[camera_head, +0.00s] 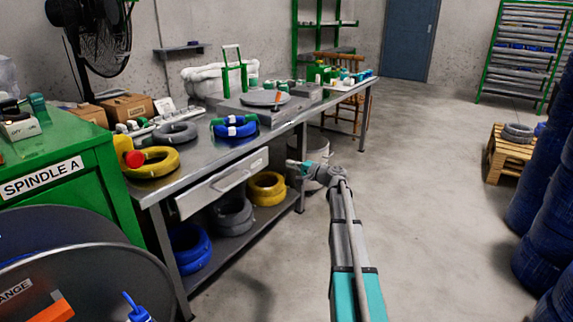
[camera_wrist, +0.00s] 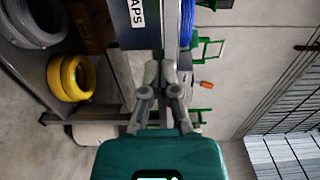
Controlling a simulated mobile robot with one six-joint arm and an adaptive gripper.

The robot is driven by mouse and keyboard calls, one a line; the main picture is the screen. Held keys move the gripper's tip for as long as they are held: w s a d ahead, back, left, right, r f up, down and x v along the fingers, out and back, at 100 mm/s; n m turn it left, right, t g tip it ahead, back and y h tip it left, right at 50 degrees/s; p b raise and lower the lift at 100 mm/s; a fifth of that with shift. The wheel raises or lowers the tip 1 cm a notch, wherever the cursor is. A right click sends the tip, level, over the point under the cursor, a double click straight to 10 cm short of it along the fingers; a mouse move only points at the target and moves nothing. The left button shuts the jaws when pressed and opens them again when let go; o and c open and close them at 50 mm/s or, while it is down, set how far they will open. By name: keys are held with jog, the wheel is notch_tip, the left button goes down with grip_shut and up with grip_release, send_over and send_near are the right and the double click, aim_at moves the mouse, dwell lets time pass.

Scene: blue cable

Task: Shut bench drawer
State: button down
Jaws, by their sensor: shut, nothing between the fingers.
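The metal workbench (camera_head: 205,152) runs along the left of the head view. Its drawer (camera_head: 205,200) has a pale front below the bench top; how far out it stands is hard to tell. My gripper (camera_head: 291,163) is at bench height, just right of the drawer's right end, with its fingers toward the bench. In the wrist view, my gripper (camera_wrist: 163,62) has its fingers together, with nothing held. A dark panel with a label ending in "APS" (camera_wrist: 138,14) is just beyond the fingertips. I cannot tell whether they touch it.
Yellow (camera_head: 267,188), grey (camera_head: 231,215) and blue (camera_head: 189,247) coils lie on the lower shelf. A green cabinet (camera_head: 110,185) stands left. A pale bin (camera_head: 314,176) is behind my gripper. Blue coil stacks (camera_head: 535,185) stand right; the middle floor is clear.

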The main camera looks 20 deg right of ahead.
aim_at(238, 181)
jog(key=c, duration=1.3)
grip_release()
jog(key=shift+c, duration=0.2)
jog(key=shift+o, duration=1)
jog(key=shift+a, duration=0.1)
jog(key=shift+o, duration=1)
jog(key=shift+s+a, duration=0.25)
jog(key=shift+a, duration=0.05)
jog(key=shift+o, duration=1.3)
jog(key=s+a+f+g+h+p, duration=0.1)
jog(key=s+a+g+p, duration=0.1)
jog(key=s+a, duration=0.6)
jog(key=a, duration=0.4)
jog(key=shift+s+a+p, duration=0.15)
jog(key=shift+s+p, duration=0.1)
jog(key=shift+p, duration=0.15)
jog(key=shift+w+f, duration=0.1)
jog(key=b+x, duration=0.3)
jog(key=x, duration=1)
jog(key=shift+w+f, duration=0.1)
jog(key=shift+w, duration=0.25)
